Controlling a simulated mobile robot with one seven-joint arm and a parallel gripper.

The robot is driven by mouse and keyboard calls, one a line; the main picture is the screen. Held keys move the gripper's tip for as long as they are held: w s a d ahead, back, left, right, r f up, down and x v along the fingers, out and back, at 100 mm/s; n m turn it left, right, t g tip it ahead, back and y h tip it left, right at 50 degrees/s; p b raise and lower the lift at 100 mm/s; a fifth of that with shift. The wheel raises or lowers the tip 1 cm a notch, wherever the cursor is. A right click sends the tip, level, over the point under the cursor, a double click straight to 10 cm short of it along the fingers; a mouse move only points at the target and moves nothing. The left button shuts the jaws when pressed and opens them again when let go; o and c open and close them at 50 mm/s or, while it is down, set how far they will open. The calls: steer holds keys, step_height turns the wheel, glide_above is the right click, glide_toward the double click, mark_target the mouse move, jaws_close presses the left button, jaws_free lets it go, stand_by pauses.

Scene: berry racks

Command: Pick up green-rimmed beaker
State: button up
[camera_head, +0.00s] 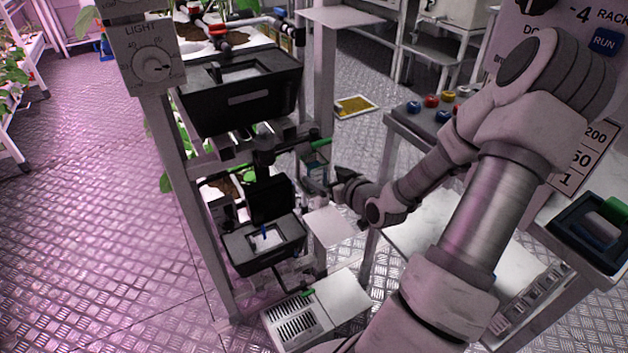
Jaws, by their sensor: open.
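A small grey, see-through-looking container with a green strip along its top (313,168) stands at the right side of the rack, above a small white shelf plate. It looks like the green-rimmed beaker, but it is small and partly hidden. My gripper (338,182) is just to its right, pointing left toward it, with its fingers open. The fingertips are dark and small here, and I cannot tell whether they touch or surround the beaker.
The rack's black bins (240,98) and a lower black tray (262,243) are left of my gripper. A white plate (330,227) lies below it, with a vented white box (300,318) on the floor. A bench with coloured knobs (432,101) stands to the right.

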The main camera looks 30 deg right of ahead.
mark_target(319, 169)
steer(key=x, duration=0.2)
steer(key=b+x, duration=0.1)
steer(key=x, duration=0.2)
steer(key=b+x, duration=0.1)
steer(key=x, duration=0.1)
steer(key=shift+w+d, duration=0.2)
steer(key=shift+d, duration=0.1)
steer(key=shift+c, duration=0.2)
steer(key=c, duration=1.4)
steer(key=shift+c, duration=0.2)
steer(key=shift+r, duration=0.15)
